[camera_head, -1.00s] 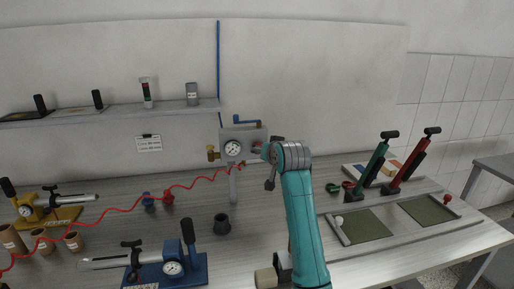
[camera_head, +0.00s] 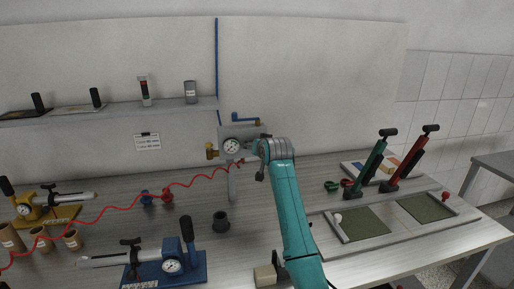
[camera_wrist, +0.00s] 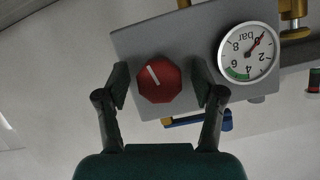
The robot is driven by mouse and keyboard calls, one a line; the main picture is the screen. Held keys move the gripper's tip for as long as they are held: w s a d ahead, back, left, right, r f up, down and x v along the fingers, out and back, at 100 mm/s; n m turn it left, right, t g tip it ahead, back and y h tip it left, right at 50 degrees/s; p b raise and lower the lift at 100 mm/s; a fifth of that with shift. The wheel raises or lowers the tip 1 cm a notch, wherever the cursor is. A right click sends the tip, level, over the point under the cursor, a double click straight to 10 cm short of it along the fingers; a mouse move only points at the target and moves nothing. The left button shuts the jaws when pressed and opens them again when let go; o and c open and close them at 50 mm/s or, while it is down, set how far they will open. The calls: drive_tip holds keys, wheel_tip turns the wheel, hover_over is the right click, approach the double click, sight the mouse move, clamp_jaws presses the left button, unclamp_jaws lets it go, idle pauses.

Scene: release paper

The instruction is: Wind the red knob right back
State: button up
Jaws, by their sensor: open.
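The red knob (camera_wrist: 159,80), with a white pointer line, sits on the face of a grey regulator box (camera_wrist: 190,45) in the wrist view. My gripper (camera_wrist: 160,85) is open, with one finger on each side of the knob and a visible gap at each side. In the head view the regulator box (camera_head: 228,133) stands on a post at the back of the bench. My gripper and wrist hide the knob there.
A blue-handled valve (camera_head: 242,120) tops the box and a brass fitting (camera_head: 211,152) is at its left. A red coiled hose (camera_head: 120,209) runs left. A dark cup (camera_head: 221,222) and blue pump (camera_head: 170,265) stand on the bench. Green and red levers (camera_head: 372,162) are at right.

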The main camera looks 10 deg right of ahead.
drive_tip(key=shift+c, duration=0.3)
drive_tip(key=c, duration=1.1)
